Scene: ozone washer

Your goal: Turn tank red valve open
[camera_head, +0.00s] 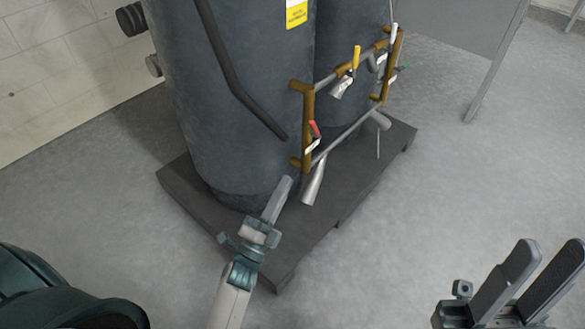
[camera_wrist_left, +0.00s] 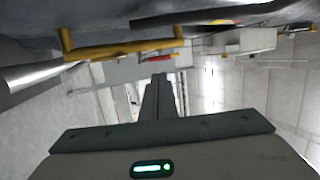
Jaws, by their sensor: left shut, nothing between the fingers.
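The red valve handle (camera_head: 314,128) sits low on the brass and grey pipework at the front of the dark tanks. It also shows as a small red strip just beyond the fingertips in the left wrist view (camera_wrist_left: 160,58). My left gripper (camera_head: 286,184) is shut and empty, pointing up towards the pipework. It is below and left of the red handle, apart from it in the head view. Its closed fingers also show in the left wrist view (camera_wrist_left: 163,80). My right gripper (camera_head: 545,255) is open and empty at the lower right, far from the valve.
The large dark tanks (camera_head: 225,95) stand on a dark pallet (camera_head: 262,250). A yellow valve handle (camera_head: 356,57) is higher on the pipework. A grey spout (camera_head: 314,183) angles down beside my left gripper. A black pipe (camera_head: 228,75) runs down the tank.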

